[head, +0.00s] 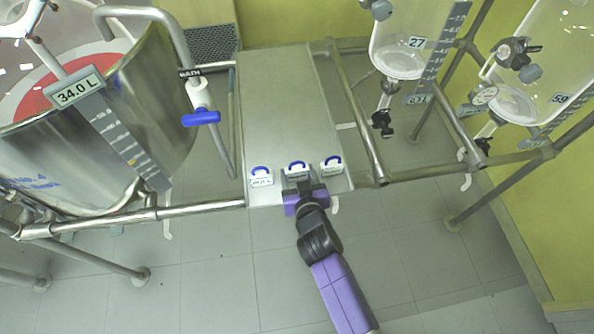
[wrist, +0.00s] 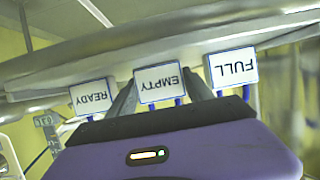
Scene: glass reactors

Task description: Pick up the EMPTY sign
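The EMPTY sign (wrist: 159,82) is a small white plate with blue parts, and its lettering is upside down in the wrist view. It appears between the READY sign (wrist: 91,96) and the FULL sign (wrist: 231,68). In the head view three white signs with blue loops stand at the platform's front edge, and the middle one (head: 297,168) is at my gripper (head: 299,184). My gripper's dark fingers (wrist: 161,88) are spread, one to each side of the EMPTY sign. I cannot tell whether they touch it.
The signs sit on a grey metal platform (head: 285,105), otherwise bare. A steel vessel (head: 150,90) marked 34.0 L with a blue-handled valve (head: 200,118) stands on the left. Glass vessels (head: 405,62) in pipe frames stand on the right. The floor in front is clear.

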